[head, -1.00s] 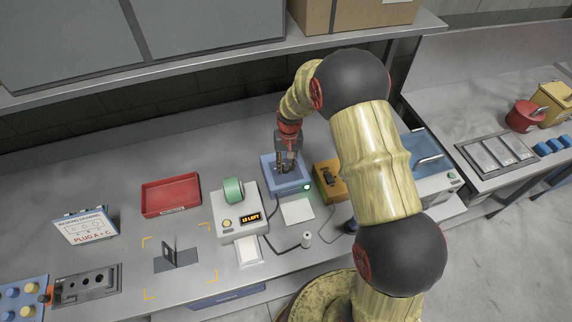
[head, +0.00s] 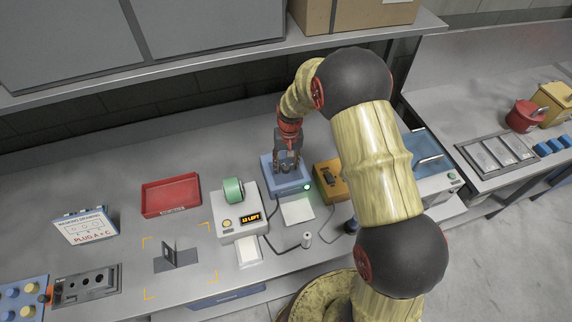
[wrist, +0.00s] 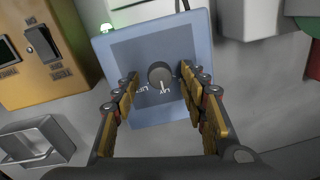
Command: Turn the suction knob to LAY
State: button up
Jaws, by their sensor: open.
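The suction knob (wrist: 160,75) is a round grey dial on the face of a blue box (wrist: 115,50), which also shows in the head view (head: 270,172). In the wrist view, a white pointer mark on the knob points down the picture, toward the LAY label (wrist: 168,91); the LIFT label (wrist: 141,90) is left of it. The lettering appears upside down. My gripper (wrist: 160,82) is open, its fingers on either side of the knob with gaps between. In the head view my gripper (head: 287,170) is over the box and hides the knob.
A green lamp (head: 307,187) glows at the box's front right corner. A yellow switch box (head: 330,182) stands close on the right. A white unit (head: 240,220) with a green roll and amber display stands on the left, beyond it a red tray (head: 171,195).

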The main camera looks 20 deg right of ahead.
aim_at(288, 167)
notch_tip(288, 167, up, 11)
jog(key=shift+d+r, duration=0.15)
jog(key=shift+d, duration=0.15)
jog(key=shift+s, duration=0.15)
dwell(0.4)
jog(key=s+r+n+t+b, duration=0.1)
jog(key=s+r+b, duration=0.4)
jog(key=s, duration=1)
jog(key=s+r+n+t+b, duration=0.1)
jog(key=s+r+t+b, duration=0.3)
jog(key=s+r, duration=0.4)
jog(key=s, duration=0.7)
jog(key=shift+a+r+h+b, duration=0.15)
jog(key=shift+a+h+b, duration=0.15)
jog(key=shift+a+b, duration=0.1)
jog(key=shift+w, duration=0.1)
jog(key=shift+c, duration=0.4)
